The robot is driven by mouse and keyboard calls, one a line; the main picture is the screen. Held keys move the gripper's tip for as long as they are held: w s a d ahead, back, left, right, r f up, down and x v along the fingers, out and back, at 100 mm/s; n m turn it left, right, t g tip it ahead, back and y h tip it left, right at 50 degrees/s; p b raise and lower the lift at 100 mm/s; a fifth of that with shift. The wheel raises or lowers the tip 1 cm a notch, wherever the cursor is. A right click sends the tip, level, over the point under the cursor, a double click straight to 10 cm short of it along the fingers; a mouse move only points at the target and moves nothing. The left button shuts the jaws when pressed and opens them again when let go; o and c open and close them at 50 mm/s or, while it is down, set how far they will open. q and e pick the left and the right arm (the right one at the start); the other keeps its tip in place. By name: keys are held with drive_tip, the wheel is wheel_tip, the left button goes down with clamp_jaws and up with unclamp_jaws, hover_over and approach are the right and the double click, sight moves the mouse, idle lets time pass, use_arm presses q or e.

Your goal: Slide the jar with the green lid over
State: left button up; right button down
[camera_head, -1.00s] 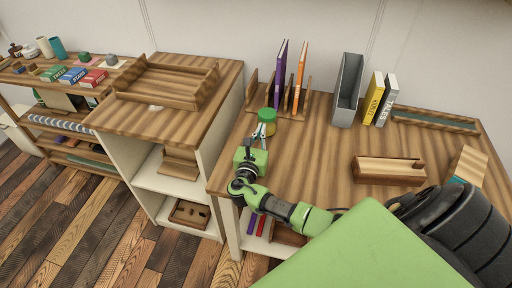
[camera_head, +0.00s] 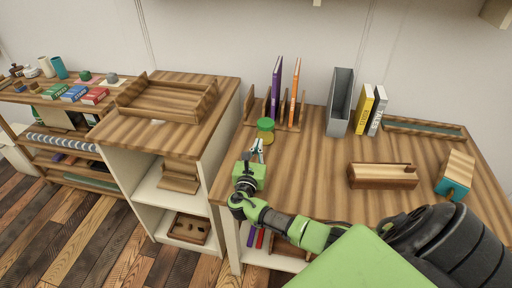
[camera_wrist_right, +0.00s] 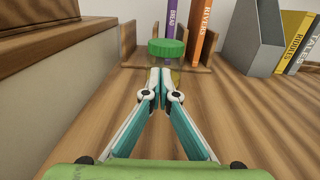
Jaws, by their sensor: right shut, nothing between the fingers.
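The jar with the green lid (camera_head: 265,125) stands upright on the wooden desk, just in front of the book rack at its left end. Its body looks yellowish. In the right wrist view the jar (camera_wrist_right: 167,48) is straight ahead, its lower part partly hidden by the fingers. My right gripper (camera_head: 257,146) is shut and empty, on the near side of the jar. In the wrist view its closed fingertips (camera_wrist_right: 160,78) point at the jar; I cannot tell whether they touch it. My left gripper is not in view.
The rack (camera_head: 290,126) with a purple and an orange book is right behind the jar. A grey file holder (camera_head: 340,103), yellow and white books and a wooden box (camera_head: 382,177) stand further right. A shelf unit with a tray (camera_head: 168,98) is left. The desk middle is clear.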

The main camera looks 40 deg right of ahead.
drive_tip(key=v, duration=0.2)
drive_tip(key=shift+s+a, duration=0.15)
drive_tip(key=shift+a, duration=0.1)
drive_tip(key=v, duration=0.6)
drive_tip(key=shift+s+a+f, duration=0.15)
drive_tip(key=shift+s+a, duration=0.1)
drive_tip(key=shift+s, duration=0.1)
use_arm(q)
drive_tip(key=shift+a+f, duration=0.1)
use_arm(e)
drive_tip(key=shift+s+a, duration=0.25)
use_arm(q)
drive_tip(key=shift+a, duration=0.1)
